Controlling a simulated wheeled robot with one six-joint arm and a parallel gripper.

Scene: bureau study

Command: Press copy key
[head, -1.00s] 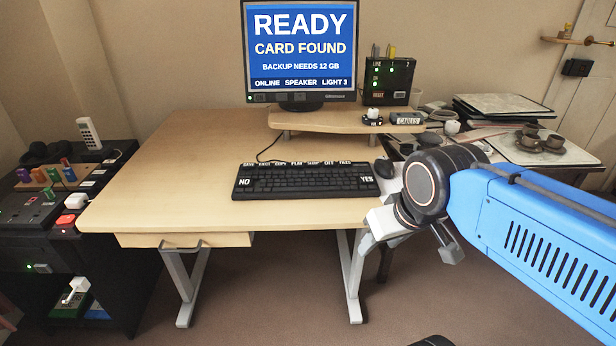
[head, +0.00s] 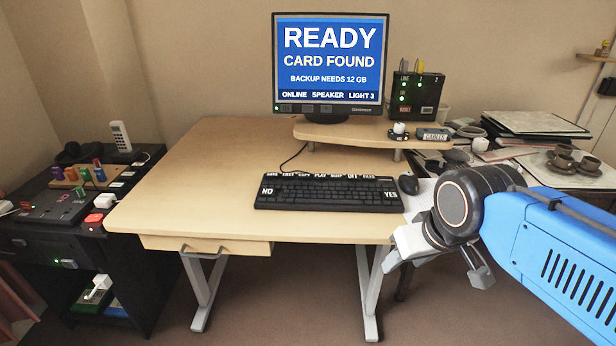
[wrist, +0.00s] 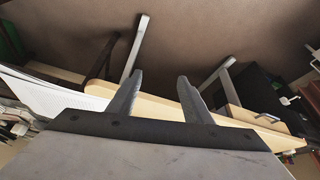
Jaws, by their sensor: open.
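The black keyboard (head: 328,192) lies on the wooden desk in the head view, with large NO and YES keys in white letters. Small white labels run along its back edge. One toward the left, the copy key (head: 304,176), appears to read COPY. My gripper (head: 438,270) is in front of the desk's front right edge, to the right of the keyboard and apart from it. In the wrist view its two fingers (wrist: 160,80) are spread and nothing is between them. The keyboard cannot be made out in the wrist view.
A monitor (head: 327,65) reads READY, CARD FOUND. It stands on a raised shelf (head: 345,131) behind the keyboard. A mouse (head: 408,184) lies right of the keyboard. The left desktop is clear. A black cabinet (head: 50,220) stands left and a cluttered side table right.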

